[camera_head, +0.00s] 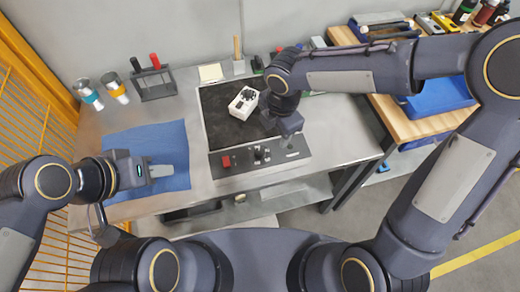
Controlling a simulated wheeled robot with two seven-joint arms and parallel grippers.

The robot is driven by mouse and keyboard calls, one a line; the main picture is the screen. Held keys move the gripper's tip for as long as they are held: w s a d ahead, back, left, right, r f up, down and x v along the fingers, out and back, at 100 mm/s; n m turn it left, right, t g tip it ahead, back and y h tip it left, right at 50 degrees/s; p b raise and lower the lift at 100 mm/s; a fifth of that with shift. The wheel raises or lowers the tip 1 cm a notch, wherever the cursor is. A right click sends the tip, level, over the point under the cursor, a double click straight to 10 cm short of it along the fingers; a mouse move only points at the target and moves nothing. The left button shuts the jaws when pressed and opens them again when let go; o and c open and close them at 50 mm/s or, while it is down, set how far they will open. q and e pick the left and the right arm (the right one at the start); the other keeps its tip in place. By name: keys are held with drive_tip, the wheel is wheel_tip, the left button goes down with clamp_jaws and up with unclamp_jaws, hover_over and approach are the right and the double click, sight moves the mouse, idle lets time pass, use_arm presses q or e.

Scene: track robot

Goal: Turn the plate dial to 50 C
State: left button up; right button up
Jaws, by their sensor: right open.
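A black heating plate (222,108) in a grey frame sits on the metal bench, with a dark control panel (244,170) along its front edge. The panel carries a red switch (227,161) at the left, small black knobs (258,155) in the middle and what looks like a dial at the right, partly covered by my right gripper. The dial's setting is too small to read. My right gripper (287,143) points down over the panel's right end, open; contact with the dial cannot be told. My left gripper (161,171) is over a blue cloth, away from the plate; its jaw gap is unclear.
A white device (243,102) with dark details lies on the plate. The blue cloth (160,140) lies left of it. Behind are two cups (115,87), a black rack (154,83) with red and black handles, and a paper pad (210,73). A wooden table (415,125) stands right.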

sight(260, 152)
drive_tip(key=a+f+n, duration=0.2)
drive_tip(key=a, duration=0.1)
drive_tip(key=shift+w+a+f+n, duration=0.15)
drive_tip(key=shift+a+f+n, duration=0.1)
drive_tip(key=shift+f+n, duration=0.05)
drive_tip(key=shift+a+f, duration=0.2)
drive_tip(key=shift+f, duration=0.1)
wheel_tip(260, 152, down, 7)
drive_tip(key=shift+w+a+f, duration=0.15)
drive_tip(key=shift+f, duration=0.05)
